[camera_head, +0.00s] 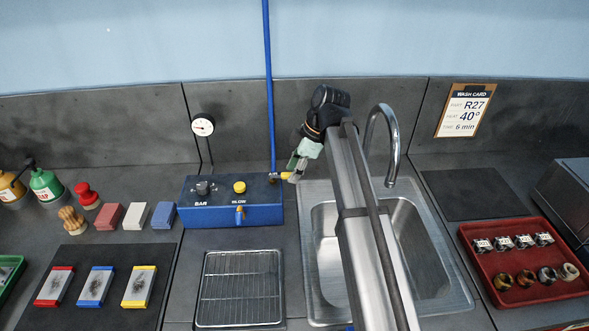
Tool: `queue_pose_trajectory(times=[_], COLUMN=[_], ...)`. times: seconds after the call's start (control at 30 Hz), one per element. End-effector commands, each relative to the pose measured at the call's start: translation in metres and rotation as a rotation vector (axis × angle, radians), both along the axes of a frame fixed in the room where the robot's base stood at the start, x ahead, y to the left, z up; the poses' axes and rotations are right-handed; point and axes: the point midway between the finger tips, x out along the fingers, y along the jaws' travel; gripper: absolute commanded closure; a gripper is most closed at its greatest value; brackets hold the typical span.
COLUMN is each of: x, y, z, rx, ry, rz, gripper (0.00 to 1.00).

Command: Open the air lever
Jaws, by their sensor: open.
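A blue air pipe (268,80) runs down the wall to the bench behind the blue air box (205,214). A small yellow lever (286,175) sits at the foot of the pipe and points right, roughly level. My gripper (293,178) is open at the right end of this lever, reaching down from the upper right. I cannot tell whether its fingers touch the lever.
My arm crosses the steel sink (448,285), left of the tap (389,135). A wire rack (240,290) lies before the box. Coloured blocks (135,216) stand left; a red tray (488,286) is at right.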

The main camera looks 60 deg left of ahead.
Motion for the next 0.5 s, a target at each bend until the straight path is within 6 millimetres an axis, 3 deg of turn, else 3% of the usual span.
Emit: queue_pose_trajectory(times=[0.23,0.5], x=[0.007,0.025], y=[-0.002,-0.009], z=[0.017,0.064], rx=[0.002,0.002], ry=[-0.001,-0.001], rz=[-0.001,-0.002], gripper=[0.56,0.56])
